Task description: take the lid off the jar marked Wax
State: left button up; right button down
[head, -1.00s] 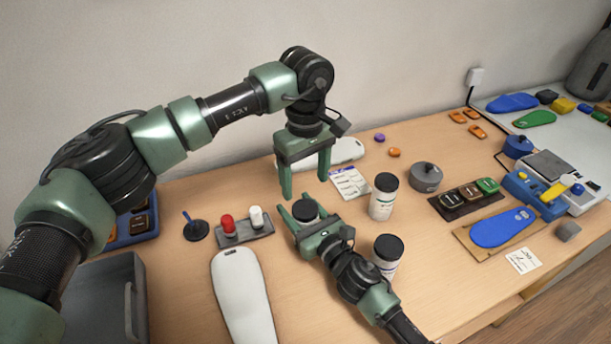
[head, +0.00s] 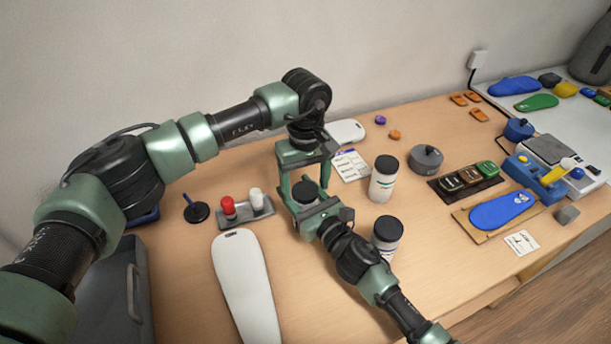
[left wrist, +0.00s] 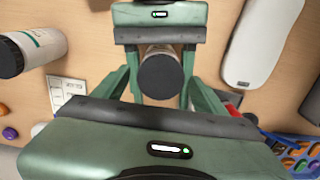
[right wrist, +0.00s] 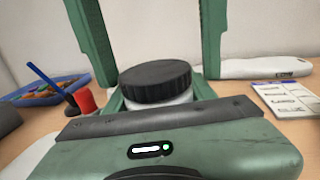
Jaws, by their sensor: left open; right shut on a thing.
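A jar with a ribbed black lid (head: 305,191) stands between my two grippers; its label is hidden, so I cannot read "Wax". My right gripper (head: 310,207) is shut on the jar's white body, seen below the lid in the right wrist view (right wrist: 170,101). My left gripper (head: 304,182) is open and points down from above, with its fingers on either side of the lid. In the left wrist view the lid (left wrist: 160,77) lies between the open fingers. The right wrist view shows the left fingers rising behind the lid, which sits on the jar.
Two other black-lidded white jars, one behind (head: 383,180) and one in front (head: 387,236), stand close on the right. A grey holder (head: 246,216) with red and white items is to the left. A white insole shape (head: 246,285) lies in front.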

pick_arm(q)
jog(key=c, duration=1.5)
jog(key=shift+o, duration=0.2)
jog(key=n, duration=1.3)
jog(key=shift+n, duration=0.3)
jog(key=o, duration=1.6)
jog(key=shift+c, duration=0.2)
jog(key=shift+s, duration=0.1)
